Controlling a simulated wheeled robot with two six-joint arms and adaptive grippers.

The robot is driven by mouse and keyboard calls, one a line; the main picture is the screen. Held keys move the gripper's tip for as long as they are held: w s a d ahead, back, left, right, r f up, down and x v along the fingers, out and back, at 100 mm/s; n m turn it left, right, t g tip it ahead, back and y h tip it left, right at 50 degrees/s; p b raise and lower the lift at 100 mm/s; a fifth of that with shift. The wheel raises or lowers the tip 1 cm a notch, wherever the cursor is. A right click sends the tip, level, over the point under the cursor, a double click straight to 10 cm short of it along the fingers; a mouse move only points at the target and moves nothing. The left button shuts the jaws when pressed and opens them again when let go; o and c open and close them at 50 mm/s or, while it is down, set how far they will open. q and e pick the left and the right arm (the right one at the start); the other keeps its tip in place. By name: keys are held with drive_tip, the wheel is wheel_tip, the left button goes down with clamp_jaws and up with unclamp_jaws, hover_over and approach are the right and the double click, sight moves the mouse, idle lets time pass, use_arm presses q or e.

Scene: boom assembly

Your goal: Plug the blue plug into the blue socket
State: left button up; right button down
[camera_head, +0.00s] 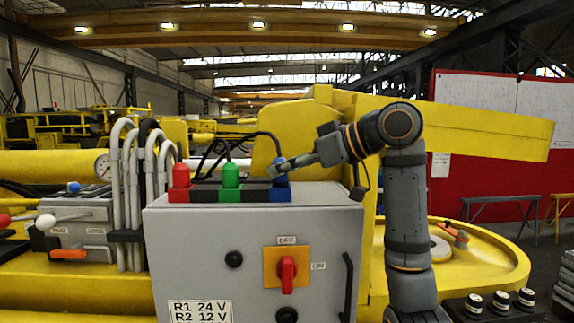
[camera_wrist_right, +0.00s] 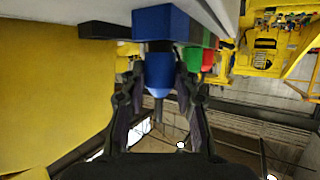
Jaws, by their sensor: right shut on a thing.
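The blue plug (camera_head: 281,179) stands upright at the blue socket (camera_head: 280,195) on top of the grey control box (camera_head: 180,245). My right gripper (camera_head: 279,168) is shut on the plug, reaching in from the right. In the right wrist view, my right gripper's fingers (camera_wrist_right: 158,80) lie on both sides of the blue plug (camera_wrist_right: 157,72). My left gripper is not in view.
A red plug (camera_head: 180,176) and a green plug (camera_head: 230,174) stand in the same row, with dark cables rising behind. A rotary switch (camera_head: 287,273) is on the box front. Grey hoses (camera_head: 130,190) and levers are at left. A yellow boom (camera_head: 470,122) spans behind my right arm.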

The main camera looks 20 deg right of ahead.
drive_tip(key=shift+f, duration=0.25)
drive_tip(key=c, duration=0.9)
unclamp_jaws()
drive_tip(key=v, duration=1.2)
drive_tip(key=shift+d, duration=0.1)
